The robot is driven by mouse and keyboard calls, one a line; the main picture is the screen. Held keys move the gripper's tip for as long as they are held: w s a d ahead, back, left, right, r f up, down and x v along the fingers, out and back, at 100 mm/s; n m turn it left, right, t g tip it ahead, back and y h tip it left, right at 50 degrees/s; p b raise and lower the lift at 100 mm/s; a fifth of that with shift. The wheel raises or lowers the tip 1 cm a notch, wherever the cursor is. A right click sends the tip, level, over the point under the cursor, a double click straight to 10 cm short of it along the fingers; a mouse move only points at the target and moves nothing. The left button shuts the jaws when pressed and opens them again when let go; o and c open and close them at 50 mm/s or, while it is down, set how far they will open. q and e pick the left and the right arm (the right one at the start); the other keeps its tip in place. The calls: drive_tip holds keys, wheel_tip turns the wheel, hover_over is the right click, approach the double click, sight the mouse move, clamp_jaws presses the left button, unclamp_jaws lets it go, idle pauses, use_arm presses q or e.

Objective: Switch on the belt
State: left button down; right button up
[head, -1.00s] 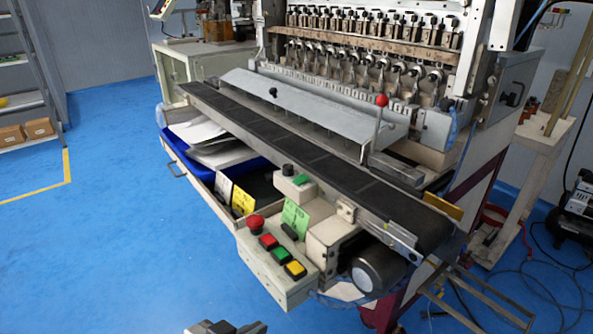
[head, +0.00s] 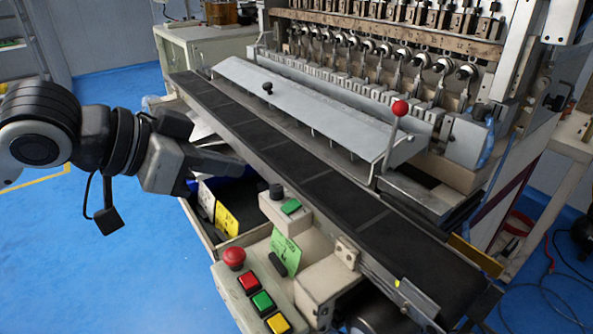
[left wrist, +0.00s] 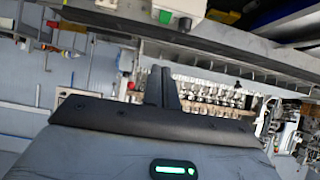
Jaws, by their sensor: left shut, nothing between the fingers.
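The belt (head: 311,183) is a dark conveyor running diagonally in front of the machine. A small cream box (head: 279,216) at its near side carries a black knob (head: 276,190) and a green button (head: 291,206). Below it, a control box (head: 231,285) has a red mushroom button (head: 234,258) and red (head: 248,284), green (head: 263,301) and yellow (head: 278,323) buttons. My left gripper (head: 236,165) is shut and empty, up and left of the small box, apart from it. Its fingers (left wrist: 162,86) show shut in the left wrist view, with a green piece (left wrist: 166,16) on a pale box above them.
A red-knobbed lever (head: 400,108) stands upright behind the belt, beside a grey sloping cover (head: 305,103). An open drawer with yellow (head: 227,221) and white cards lies below my left gripper. A green label (head: 286,252) stands behind the buttons. Blue floor at left is clear.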

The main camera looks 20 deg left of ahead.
use_arm(q)
drive_tip(key=p, duration=0.1)
hover_over(291, 206)
drive_tip(key=s+a, duration=0.2)
wheel_tip(291, 206, down, 5)
drive_tip(key=f, duration=0.3)
drive_tip(key=w+d+f, duration=0.1)
drive_tip(key=shift+f+b, duration=0.15)
drive_tip(key=shift+b, duration=0.15)
use_arm(e)
drive_tip(key=shift+s+f, duration=0.4)
drive_tip(key=shift+s, duration=0.25)
use_arm(q)
drive_tip(key=shift+w+d+p, duration=0.1)
drive_tip(key=shift+d+p, duration=0.05)
drive_tip(key=shift+p, duration=0.6)
drive_tip(key=shift+f, duration=0.15)
use_arm(e)
drive_tip(key=shift+s+d+r+g, duration=0.1)
drive_tip(key=shift+s+r+g, duration=0.05)
drive_tip(key=shift+g, duration=0.15)
drive_tip(key=shift+r, duration=0.1)
